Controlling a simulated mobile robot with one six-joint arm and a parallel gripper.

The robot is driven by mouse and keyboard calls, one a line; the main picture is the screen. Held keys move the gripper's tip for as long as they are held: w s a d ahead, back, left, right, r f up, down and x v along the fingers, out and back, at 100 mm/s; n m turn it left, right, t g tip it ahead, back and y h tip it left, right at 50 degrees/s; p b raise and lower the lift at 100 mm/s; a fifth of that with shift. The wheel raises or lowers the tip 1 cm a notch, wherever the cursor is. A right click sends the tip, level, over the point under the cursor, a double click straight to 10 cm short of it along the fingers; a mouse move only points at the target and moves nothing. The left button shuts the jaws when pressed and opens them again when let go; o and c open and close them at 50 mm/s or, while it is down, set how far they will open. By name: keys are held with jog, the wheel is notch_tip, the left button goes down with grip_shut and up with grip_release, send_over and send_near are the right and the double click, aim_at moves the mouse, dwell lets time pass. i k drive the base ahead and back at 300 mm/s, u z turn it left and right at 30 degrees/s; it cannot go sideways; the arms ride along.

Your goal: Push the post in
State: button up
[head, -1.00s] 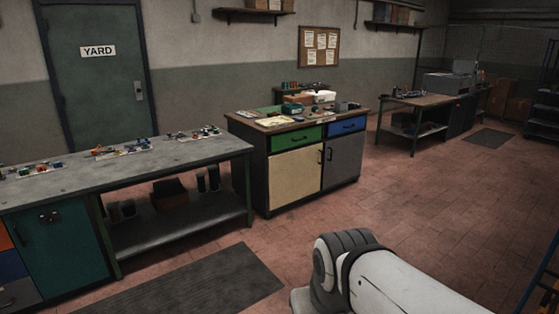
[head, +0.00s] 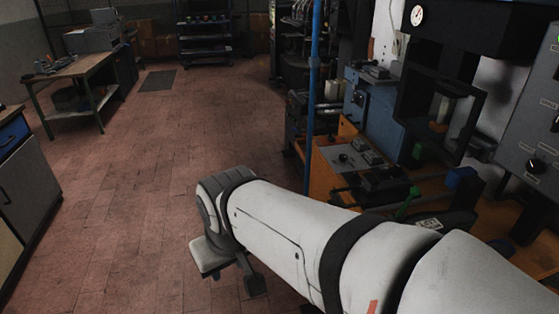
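No post can be made out for certain. A black press-like machine (head: 408,95) with a round white gauge (head: 417,15) stands at the upper right in the head view. A small orange-brown piece (head: 438,127) shows in its framed opening, too dark to identify. My white arm reaches in from the lower right, well left of and below the machine. Light and dark parts at the arm's far end, probably my gripper (head: 228,272), hang low over the floor.
An orange bench (head: 325,163) with black fixtures and green handles (head: 408,203) stands at right, partly behind my arm. A blue upright pole (head: 313,90) stands at its left end. A grey control panel (head: 535,135) is far right. Open tiled floor lies left and centre.

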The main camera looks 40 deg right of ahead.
aim_at(374, 193)
jog(key=z, duration=0.35)
jog(key=i, duration=0.8)
jog(key=z, duration=0.4)
jog(key=k, duration=0.95)
jog(key=z, duration=0.2)
jog(key=i, duration=0.95)
jog(key=u, duration=0.05)
